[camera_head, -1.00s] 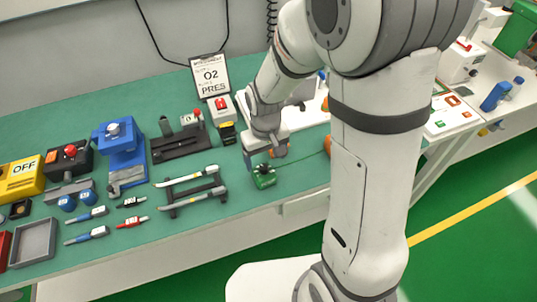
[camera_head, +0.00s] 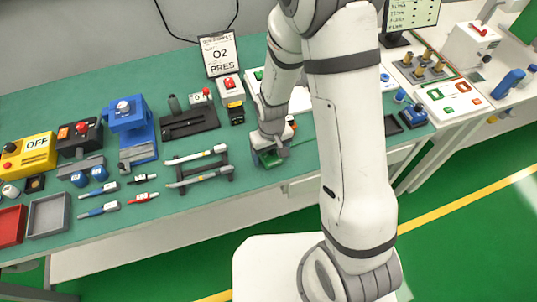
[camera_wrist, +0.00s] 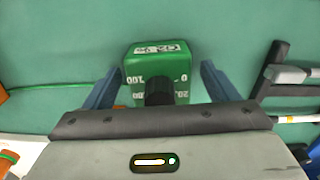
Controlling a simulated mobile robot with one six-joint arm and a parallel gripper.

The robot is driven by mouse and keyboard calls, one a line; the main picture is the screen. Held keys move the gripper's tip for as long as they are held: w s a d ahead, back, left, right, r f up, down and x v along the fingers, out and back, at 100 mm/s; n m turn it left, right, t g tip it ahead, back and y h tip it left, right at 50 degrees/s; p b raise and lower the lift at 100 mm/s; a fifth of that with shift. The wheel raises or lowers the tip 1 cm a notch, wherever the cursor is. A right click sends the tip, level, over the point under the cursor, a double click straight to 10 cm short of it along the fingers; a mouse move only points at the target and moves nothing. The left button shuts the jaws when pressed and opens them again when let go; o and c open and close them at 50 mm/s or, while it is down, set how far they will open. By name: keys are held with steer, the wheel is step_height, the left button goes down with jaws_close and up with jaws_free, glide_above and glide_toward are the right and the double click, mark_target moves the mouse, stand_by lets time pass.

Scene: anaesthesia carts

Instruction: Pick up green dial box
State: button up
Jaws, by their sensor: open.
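The green dial box (camera_wrist: 157,60) sits on the green bench top, with white numbers and a black dial facing my wrist camera. My gripper (camera_wrist: 160,82) is open, its two blue-grey fingers on either side of the box with a gap at each side. In the head view my gripper (camera_head: 268,158) is low over the bench near its front edge, and it mostly hides the box (camera_head: 270,158), of which only some green shows.
A black rack with two pen-like tools (camera_head: 198,168) stands just left of my gripper. A blue device (camera_head: 128,125) and a black fixture (camera_head: 188,122) stand farther left. A sign reading O2 PRES (camera_head: 220,52) stands behind. An orange object (camera_wrist: 5,92) is at the wrist view's left edge.

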steer(key=c, duration=1.5)
steer(key=shift+o, duration=0.2)
steer(key=shift+r, duration=0.1)
